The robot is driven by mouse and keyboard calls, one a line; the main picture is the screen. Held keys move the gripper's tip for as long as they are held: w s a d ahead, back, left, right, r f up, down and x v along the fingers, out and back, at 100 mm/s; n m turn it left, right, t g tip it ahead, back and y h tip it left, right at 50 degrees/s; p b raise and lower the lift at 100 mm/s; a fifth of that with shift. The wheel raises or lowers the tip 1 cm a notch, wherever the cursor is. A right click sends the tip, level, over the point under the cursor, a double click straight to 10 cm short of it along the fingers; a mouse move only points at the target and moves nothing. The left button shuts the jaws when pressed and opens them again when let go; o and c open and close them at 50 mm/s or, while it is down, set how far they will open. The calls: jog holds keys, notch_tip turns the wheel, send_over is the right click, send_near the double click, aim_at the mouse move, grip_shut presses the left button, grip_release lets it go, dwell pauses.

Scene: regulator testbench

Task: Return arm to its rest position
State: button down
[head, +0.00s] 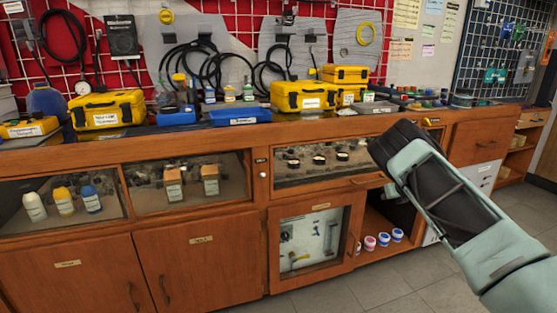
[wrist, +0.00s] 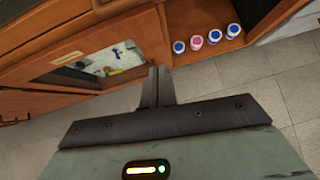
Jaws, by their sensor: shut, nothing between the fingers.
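My arm reaches in from the right of the head view, pale green with a dark end section. Its fingers are hidden in the head view. In the wrist view my gripper (wrist: 157,88) shows with its two dark fingers together and nothing between them. It hangs in free air in front of the wooden cabinet, over the grey tiled floor.
The wooden bench (head: 200,140) carries yellow cases (head: 303,96) and blue trays (head: 240,115). A lower glass-fronted door (head: 310,243) is beside an open shelf with several round-lidded containers (head: 384,239). The tiled floor (head: 400,299) in front is clear.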

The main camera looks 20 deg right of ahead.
jog(key=s+a+r+m, duration=0.1)
jog(key=a+r+m, duration=0.35)
jog(key=a, duration=0.25)
jog(key=s+a+r+m+h, duration=0.1)
jog(key=a+r+m, duration=0.2)
jog(key=a+m, duration=0.35)
jog(key=s+a+r+m, duration=0.1)
jog(key=a+r+m, duration=0.35)
jog(key=a, duration=0.35)
jog(key=s+a+r+m+g+y, duration=0.15)
jog(key=s+a+m, duration=0.25)
jog(key=s+a, duration=0.4)
jog(key=s+a+r+m+g+y, duration=0.1)
jog(key=s+a+r+m+g, duration=0.15)
jog(key=s+a, duration=0.6)
jog(key=s+a+r+m+g, duration=0.1)
jog(key=s+a+m+g, duration=0.15)
jog(key=s+a, duration=0.75)
jog(key=s+a+r+m+g, duration=0.1)
jog(key=s+a+m+g, duration=0.15)
jog(key=s, duration=1.65)
notch_tip(320, 180, up, 23)
jog(key=s+d+p, duration=0.1)
jog(key=p, duration=2.1)
jog(key=shift+m, duration=0.3)
jog(key=shift+f, duration=0.1)
